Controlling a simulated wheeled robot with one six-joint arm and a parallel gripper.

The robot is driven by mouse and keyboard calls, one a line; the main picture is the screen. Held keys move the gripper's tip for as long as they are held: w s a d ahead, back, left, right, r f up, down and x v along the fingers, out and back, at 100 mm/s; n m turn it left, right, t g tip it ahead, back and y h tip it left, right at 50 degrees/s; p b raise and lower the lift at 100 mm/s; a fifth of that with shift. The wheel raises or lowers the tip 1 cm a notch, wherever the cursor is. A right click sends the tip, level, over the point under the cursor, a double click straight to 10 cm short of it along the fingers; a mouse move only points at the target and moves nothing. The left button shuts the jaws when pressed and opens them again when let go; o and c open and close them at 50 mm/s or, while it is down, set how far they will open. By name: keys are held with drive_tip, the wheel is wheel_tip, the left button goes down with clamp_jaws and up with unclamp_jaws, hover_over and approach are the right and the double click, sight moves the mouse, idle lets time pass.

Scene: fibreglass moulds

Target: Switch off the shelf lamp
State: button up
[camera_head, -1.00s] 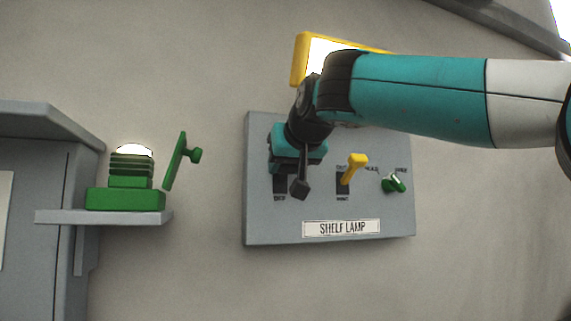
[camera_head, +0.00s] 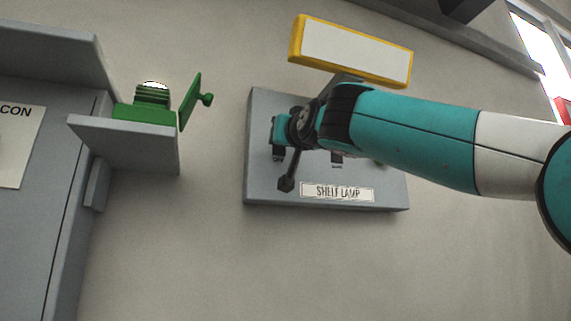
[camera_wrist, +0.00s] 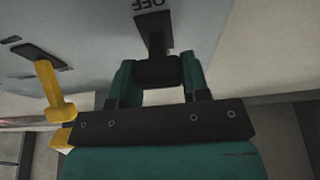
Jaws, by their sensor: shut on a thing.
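The grey switch panel (camera_head: 262,185) on the wall carries a "SHELF LAMP" label (camera_head: 337,192). My gripper (camera_head: 283,130) is at its left part. In the wrist view my gripper (camera_wrist: 157,75) is shut on a black lever handle (camera_wrist: 157,70) beside an upside-down "OFF" mark (camera_wrist: 148,5). A yellow lever (camera_wrist: 52,88) stands to the left there. Above the panel is a yellow-framed light (camera_head: 350,52) with a dull whitish face. A green lamp (camera_head: 150,105) with a bright white dome stands on a grey shelf (camera_head: 130,142). My arm hides most of the switches in the head view.
A grey cabinet (camera_head: 55,230) with a partly visible "CON" sign (camera_head: 20,145) is at the left. The wall below the panel is clear.

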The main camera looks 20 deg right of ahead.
wheel_tip(320, 180, down, 2)
drive_tip(key=t+b, duration=0.3)
drive_tip(key=b, duration=0.2)
drive_tip(key=shift+w, duration=0.1)
drive_tip(key=t+b, duration=0.2)
drive_tip(key=shift+w+f+b, duration=0.1)
drive_tip(key=shift+f+b, duration=0.1)
drive_tip(key=shift+b, duration=0.2)
drive_tip(key=shift+t, duration=0.3)
drive_tip(key=shift+r, duration=0.1)
drive_tip(key=o, duration=0.9)
drive_tip(key=shift+b, duration=0.35)
